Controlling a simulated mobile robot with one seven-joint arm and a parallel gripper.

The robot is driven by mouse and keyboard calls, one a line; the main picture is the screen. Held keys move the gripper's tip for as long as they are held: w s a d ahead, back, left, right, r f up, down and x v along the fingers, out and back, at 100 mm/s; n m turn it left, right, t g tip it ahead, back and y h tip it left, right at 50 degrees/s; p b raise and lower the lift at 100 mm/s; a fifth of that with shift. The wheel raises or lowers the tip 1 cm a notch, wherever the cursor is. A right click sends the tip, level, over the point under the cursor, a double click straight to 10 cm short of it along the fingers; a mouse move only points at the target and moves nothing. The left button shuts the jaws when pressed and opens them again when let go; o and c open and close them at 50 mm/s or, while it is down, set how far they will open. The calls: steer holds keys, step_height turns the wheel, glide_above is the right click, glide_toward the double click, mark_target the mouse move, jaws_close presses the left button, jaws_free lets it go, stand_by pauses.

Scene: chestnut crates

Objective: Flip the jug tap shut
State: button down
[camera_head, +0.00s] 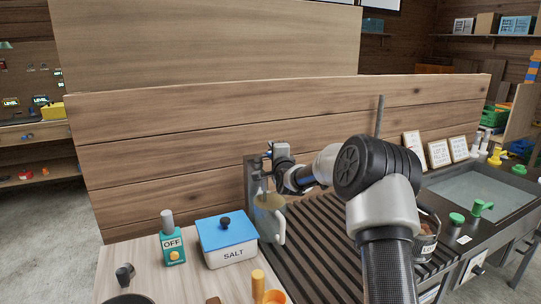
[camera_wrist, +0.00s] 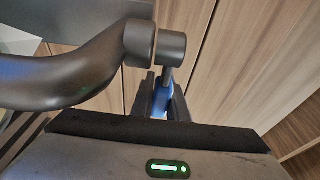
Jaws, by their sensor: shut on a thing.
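My gripper (camera_head: 266,184) is at the end of my arm, at the tall grey tap stand (camera_head: 251,205) by the wooden wall. In the wrist view, my gripper (camera_wrist: 161,92) has its two dark fingers shut on a small blue piece, which looks like the tap lever (camera_wrist: 162,106). A thick dark grey curved pipe (camera_wrist: 85,70) with a round joint runs in from the left, just above the fingers. A pale jug (camera_head: 268,217) with a white handle stands below my gripper in the head view. My wrist partly hides the tap there.
A white SALT box (camera_head: 231,256) with a blue lid and a teal OFF bottle (camera_head: 172,245) stand left of the jug. A dark slatted rack (camera_head: 320,240) lies to the right, partly behind my arm. A sink (camera_head: 480,195) is farther right. The plank wall (camera_head: 180,150) stands close behind.

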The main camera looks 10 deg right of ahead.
steer(key=shift+s+d+m+h+b, duration=0.35)
steer(key=shift+m+h, duration=0.2)
steer(key=shift+h, duration=0.3)
steer(key=shift+s+d+m+h+b, duration=0.2)
steer(key=shift+m+h+b, duration=0.15)
steer(key=shift+m+h, duration=0.35)
steer(key=c, duration=1.7)
jaws_free()
steer(key=shift+n, duration=0.25)
steer(key=s+a, duration=0.1)
steer(key=s, duration=0.4)
steer(key=s+a, duration=0.1)
steer(key=s, duration=0.5)
steer(key=s+a, duration=0.1)
steer(key=s, duration=0.5)
steer(key=shift+s+a, duration=0.1)
steer(key=shift+a, duration=0.15)
steer(key=shift+a, duration=0.1)
